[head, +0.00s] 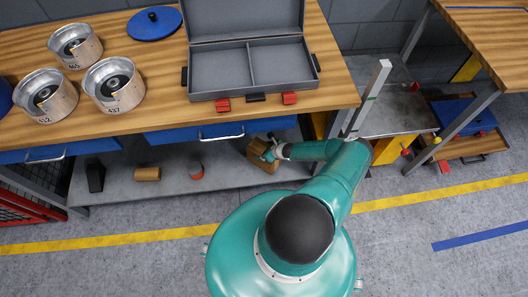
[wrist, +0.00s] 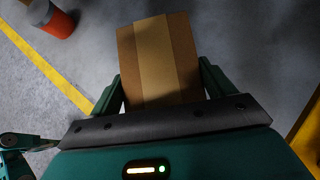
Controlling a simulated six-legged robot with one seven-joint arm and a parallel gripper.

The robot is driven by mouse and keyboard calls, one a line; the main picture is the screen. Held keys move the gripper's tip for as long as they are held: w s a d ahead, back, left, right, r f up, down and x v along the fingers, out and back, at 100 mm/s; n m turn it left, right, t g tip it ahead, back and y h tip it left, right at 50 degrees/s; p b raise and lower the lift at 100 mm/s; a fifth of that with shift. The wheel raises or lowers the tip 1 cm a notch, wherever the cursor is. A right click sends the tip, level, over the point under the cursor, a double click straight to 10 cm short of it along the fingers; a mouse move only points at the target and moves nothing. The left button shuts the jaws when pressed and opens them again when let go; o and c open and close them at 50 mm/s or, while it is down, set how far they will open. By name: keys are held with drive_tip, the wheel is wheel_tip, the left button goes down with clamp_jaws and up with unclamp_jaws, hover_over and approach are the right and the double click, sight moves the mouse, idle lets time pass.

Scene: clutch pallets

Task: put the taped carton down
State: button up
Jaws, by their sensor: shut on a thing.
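The taped carton (wrist: 158,62) is a brown box with a lighter tape strip down its middle. In the wrist view it sits between the two green fingers of my gripper (wrist: 160,90), which is shut on it. In the head view the carton (head: 258,155) is at the bench's lower shelf, below the blue drawer front, and my gripper (head: 270,152) is at its right side. Whether the carton's underside touches the shelf cannot be told.
The grey lower shelf (head: 225,178) also holds a black block (head: 95,176), a brown roll (head: 147,174) and a red-and-grey cylinder (head: 196,170) to the left. Bare shelf lies between that cylinder and the carton. The wooden bench top (head: 150,55) with its blue drawers overhangs the shelf.

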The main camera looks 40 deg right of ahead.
drive_tip(key=shift+f, duration=0.65)
drive_tip(key=o, duration=1.7)
drive_tip(key=v, duration=1.2)
